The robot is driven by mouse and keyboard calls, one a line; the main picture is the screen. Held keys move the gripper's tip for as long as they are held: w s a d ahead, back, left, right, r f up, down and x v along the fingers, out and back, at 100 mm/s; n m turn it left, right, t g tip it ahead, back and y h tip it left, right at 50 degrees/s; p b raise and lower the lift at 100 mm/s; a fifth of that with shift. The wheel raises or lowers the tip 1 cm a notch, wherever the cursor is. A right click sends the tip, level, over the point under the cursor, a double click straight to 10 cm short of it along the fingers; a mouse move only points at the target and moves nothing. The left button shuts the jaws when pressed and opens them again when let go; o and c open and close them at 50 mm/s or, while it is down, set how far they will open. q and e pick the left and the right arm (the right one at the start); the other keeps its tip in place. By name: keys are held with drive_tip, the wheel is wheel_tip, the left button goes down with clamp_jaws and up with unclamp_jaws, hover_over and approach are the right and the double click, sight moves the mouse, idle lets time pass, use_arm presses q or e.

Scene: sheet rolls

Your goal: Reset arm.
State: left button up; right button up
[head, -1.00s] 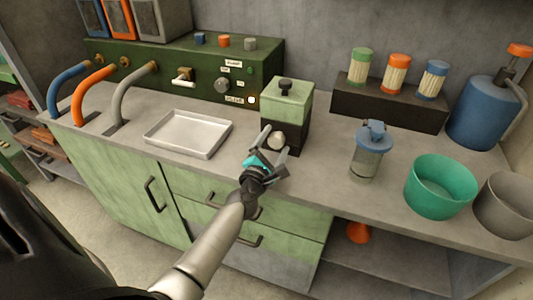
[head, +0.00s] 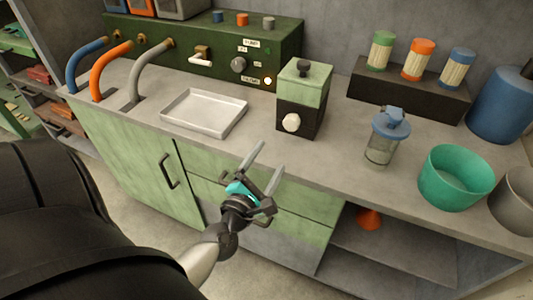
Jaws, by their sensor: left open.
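My left gripper (head: 263,166) is open and empty. It is in front of the cabinet drawers, near the counter's front edge, with its fingers pointing up and away from me. It appears apart from everything around it. My left arm comes in from the bottom left. My right gripper is not in the head view.
Behind the gripper stands a green and black box (head: 302,98) with a white knob. A white tray (head: 204,113) lies to its left. A blue-lidded jar (head: 386,138) and a green bowl (head: 456,178) stand to the right on the counter (head: 335,150).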

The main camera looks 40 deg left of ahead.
use_arm(q)
drive_tip(key=shift+s+d, duration=0.1)
drive_tip(key=shift+s, duration=0.2)
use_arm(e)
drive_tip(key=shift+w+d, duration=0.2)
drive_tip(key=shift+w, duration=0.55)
